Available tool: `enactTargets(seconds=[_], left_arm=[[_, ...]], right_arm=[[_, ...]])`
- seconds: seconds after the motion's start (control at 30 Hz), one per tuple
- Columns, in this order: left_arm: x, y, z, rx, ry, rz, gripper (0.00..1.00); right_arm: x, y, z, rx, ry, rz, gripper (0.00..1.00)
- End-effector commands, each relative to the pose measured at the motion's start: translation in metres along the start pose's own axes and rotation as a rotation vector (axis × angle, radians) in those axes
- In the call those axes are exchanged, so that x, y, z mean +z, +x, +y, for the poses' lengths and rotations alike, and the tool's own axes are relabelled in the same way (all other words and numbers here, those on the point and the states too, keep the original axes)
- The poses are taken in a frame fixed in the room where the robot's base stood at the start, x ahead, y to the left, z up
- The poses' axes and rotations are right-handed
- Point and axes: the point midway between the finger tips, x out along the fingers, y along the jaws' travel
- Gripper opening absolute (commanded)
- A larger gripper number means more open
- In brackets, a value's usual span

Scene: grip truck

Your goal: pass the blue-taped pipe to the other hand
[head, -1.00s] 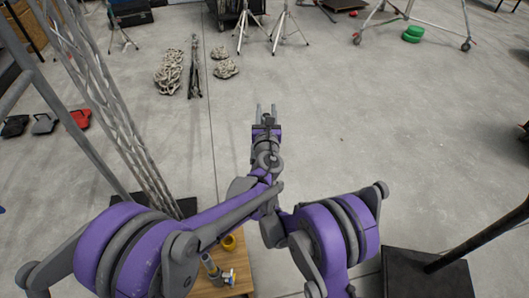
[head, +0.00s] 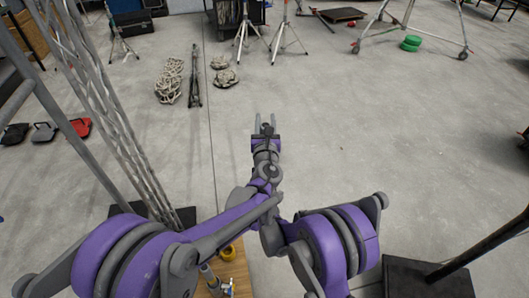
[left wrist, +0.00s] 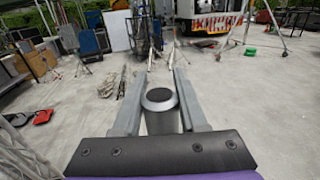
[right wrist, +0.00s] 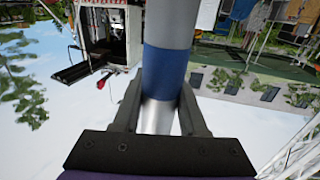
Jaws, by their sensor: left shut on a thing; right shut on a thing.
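The pipe shows in both wrist views. In the head view my left gripper (head: 266,124) reaches forward over the floor. There I cannot make out the pipe clearly, and my right gripper is not clearly visible.
A small wooden table (head: 237,272) with a yellow roll (head: 228,253) lies below my arms. A lattice truss (head: 110,110) stands at the left, a dark base with a pole (head: 425,278) at the right. The floor ahead is clear, with rope piles (head: 170,80) and tripods farther back.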

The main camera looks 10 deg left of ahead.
Motion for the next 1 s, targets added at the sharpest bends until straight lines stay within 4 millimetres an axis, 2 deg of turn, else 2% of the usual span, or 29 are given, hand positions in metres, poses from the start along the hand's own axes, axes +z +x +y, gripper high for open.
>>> enactTargets(seconds=[0.03, 0.2, 0.57, 0.67, 1.0], left_arm=[[0.000, 0.000, -0.003, -0.007, -0.004, 0.002, 0.47], [0.000, 0.000, -0.003, -0.006, -0.003, 0.002, 0.76], [0.005, 0.000, -0.002, -0.004, -0.002, 0.001, 0.76], [0.017, 0.000, -0.002, -0.004, -0.002, 0.001, 0.76], [0.081, 0.000, -0.002, -0.005, -0.002, 0.001, 0.76]], right_arm=[[-0.001, -0.001, -0.004, -0.007, -0.005, 0.000, 0.00], [-0.001, -0.001, -0.003, -0.006, -0.004, 0.000, 0.00], [-0.001, 0.000, -0.002, -0.004, -0.003, 0.000, 0.00], [-0.001, 0.000, -0.002, -0.003, -0.003, 0.000, 0.00], [0.000, 0.000, -0.002, -0.003, -0.003, 0.000, 0.00]])
